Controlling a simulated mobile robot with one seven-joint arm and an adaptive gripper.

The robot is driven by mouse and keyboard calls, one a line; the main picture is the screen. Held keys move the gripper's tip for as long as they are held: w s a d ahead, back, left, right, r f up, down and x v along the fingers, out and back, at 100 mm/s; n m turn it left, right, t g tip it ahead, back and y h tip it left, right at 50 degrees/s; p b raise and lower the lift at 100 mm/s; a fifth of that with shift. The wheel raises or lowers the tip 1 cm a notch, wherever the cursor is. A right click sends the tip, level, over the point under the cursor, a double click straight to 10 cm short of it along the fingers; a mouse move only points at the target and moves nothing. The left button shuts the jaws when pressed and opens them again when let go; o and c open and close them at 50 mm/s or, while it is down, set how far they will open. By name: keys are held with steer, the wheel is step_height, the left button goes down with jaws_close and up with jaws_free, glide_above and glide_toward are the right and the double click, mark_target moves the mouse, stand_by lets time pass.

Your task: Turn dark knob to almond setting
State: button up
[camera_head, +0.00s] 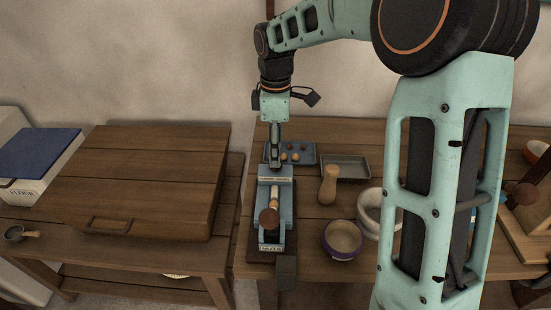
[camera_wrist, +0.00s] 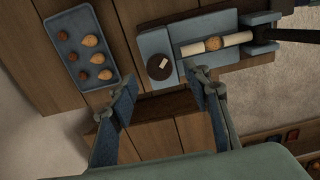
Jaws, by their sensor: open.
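The dark round knob (camera_wrist: 160,66) with a short pale pointer mark sits at the near end of a blue-grey nutcracker (camera_wrist: 215,48) in the wrist view. The pointer is slanted; I cannot read any setting labels. My gripper (camera_wrist: 164,80) is open, its two fingertips on either side of the knob's near edge, with no visible contact. In the head view my gripper (camera_head: 277,155) points down over the far end of the nutcracker (camera_head: 285,205), and the knob is not distinguishable there. A nut (camera_wrist: 213,43) lies between pale rods in the nutcracker.
A blue tray (camera_head: 304,160) of several nuts lies close beside the gripper. A grey tray (camera_head: 346,168), a wooden pestle (camera_head: 328,185), a purple-rimmed bowl (camera_head: 342,240) and a pale mortar (camera_head: 368,212) stand to the right. A large wooden box (camera_head: 140,175) is on the left table.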

steer(key=shift+f, duration=1.85)
steer(key=c, duration=1.2)
steer(key=shift+o, duration=0.2)
